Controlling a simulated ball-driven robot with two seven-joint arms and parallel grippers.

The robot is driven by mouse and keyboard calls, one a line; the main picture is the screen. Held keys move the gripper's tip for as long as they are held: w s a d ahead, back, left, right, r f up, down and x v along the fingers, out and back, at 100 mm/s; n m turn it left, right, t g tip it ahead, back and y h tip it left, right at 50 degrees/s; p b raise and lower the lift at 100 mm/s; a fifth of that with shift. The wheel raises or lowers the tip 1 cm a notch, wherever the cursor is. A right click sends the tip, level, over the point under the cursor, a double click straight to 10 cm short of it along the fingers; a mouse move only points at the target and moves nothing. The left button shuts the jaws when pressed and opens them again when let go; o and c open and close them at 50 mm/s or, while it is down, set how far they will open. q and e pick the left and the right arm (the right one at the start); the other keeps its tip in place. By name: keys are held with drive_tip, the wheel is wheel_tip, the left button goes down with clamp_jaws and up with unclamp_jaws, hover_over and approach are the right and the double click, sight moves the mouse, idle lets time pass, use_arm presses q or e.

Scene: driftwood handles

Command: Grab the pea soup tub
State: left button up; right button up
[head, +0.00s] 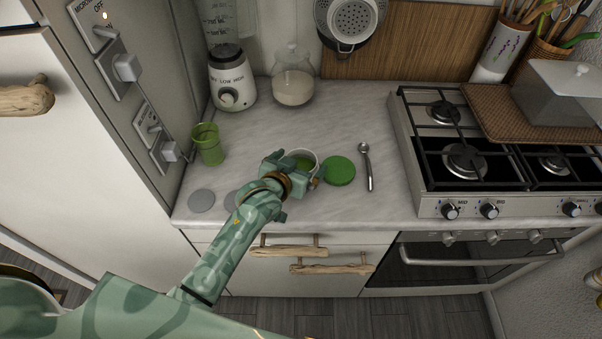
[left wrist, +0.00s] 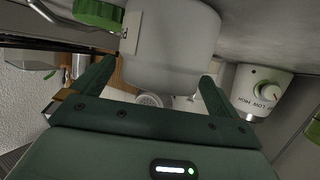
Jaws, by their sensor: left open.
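The pea soup tub (head: 303,156) is a white tub with green contents, open at the top, on the grey counter. My left gripper (head: 294,170) is at its near side and hides part of it. In the left wrist view the white tub (left wrist: 170,45) fills the space ahead of the open left gripper (left wrist: 157,72), one finger towards each side. I cannot tell whether the fingers touch it. My right gripper is not in view.
A spoon (head: 367,167) lies right of the lid, before the gas stove (head: 430,190). A green cup (head: 208,146) and grey discs (head: 201,201) are to the left. A blender (head: 232,80) and glass jar (head: 293,80) stand behind. Driftwood handles (head: 330,264) are on the drawers below.

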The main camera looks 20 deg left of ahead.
use_arm(q)
drive_tip(key=shift+w+d+f, duration=0.1)
drive_tip(key=shift+w+f, duration=0.2)
drive_tip(key=shift+w, duration=0.3)
drive_tip(key=shift+s+r, duration=0.1)
drive_tip(key=shift+c, duration=0.3)
drive_tip(key=c, duration=1.2)
drive_tip(key=shift+r, duration=0.1)
